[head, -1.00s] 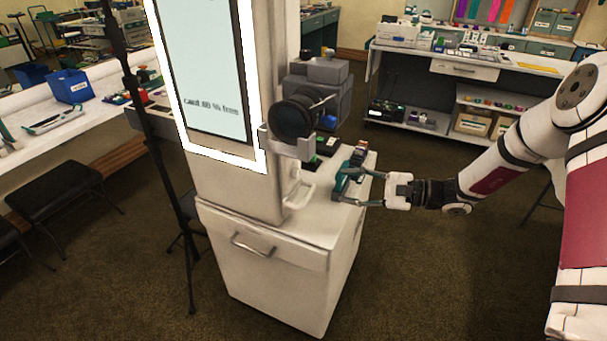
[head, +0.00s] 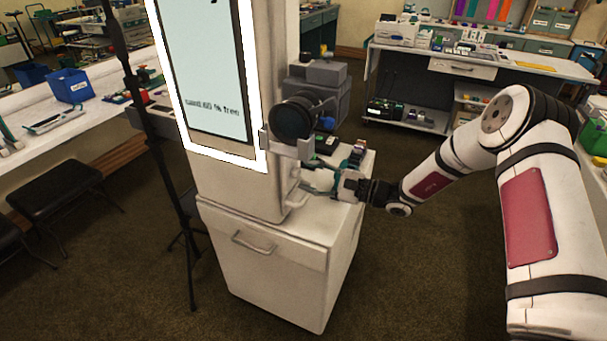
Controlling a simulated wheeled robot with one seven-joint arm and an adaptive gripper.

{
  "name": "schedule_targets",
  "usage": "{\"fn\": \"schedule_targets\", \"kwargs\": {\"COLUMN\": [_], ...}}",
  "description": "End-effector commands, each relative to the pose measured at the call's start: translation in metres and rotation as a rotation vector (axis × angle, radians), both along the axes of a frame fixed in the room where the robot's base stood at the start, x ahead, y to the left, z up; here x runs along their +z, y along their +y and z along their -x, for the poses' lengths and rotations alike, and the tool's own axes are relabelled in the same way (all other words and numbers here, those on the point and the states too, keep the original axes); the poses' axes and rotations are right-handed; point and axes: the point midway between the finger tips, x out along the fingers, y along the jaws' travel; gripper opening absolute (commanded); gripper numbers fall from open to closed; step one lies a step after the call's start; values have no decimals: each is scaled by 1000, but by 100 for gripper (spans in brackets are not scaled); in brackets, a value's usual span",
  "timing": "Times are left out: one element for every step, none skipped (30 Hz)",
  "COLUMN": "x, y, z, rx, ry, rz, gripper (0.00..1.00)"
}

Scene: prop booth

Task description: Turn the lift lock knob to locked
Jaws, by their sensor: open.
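The white booth column (head: 232,190) carries a lit screen (head: 205,70) and a black camera lens (head: 292,119) on a bracket. I cannot make out the lift lock knob; it is too small to tell or hidden behind my gripper and the bracket. My gripper (head: 308,180) is open at the right side of the column, just below the lens and above the cabinet top. Its fingers point left toward the column. I cannot tell whether they touch anything, and I see nothing held between them.
The white cabinet (head: 270,275) with a drawer handle stands below the column. Small dark and colored items (head: 357,150) lie on its top behind my gripper. A black stand (head: 165,160) rises on the left. Shelves (head: 470,65) stand at the back right.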

Motion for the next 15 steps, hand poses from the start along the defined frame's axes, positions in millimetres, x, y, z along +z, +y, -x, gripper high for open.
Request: {"fn": "schedule_targets", "kwargs": {"x": [0,0,0,0,0,0,0,0,0,0,0,0,0,0,0], "y": [7,10,14,16,18,20,21,22,23,23,23,24,23,23,23], "z": [-2,-3,-4,-5,-6,-6,-7,-7,-7,-7,-7,-8,-8,-8,-7], "rx": [1,2,2,1,1,0,-1,-1,-1,0,0,0,0,0,0], "ry": [-1,-1,-1,0,0,0,0,0,0,0,0,0,0,0,0], "rz": [0,1,1,1,1,1,1,1,1,0,0,0,0,0,0], "gripper": [45,45,45,45,45,45,45,45,45,45,45,45,45,45,45]}}
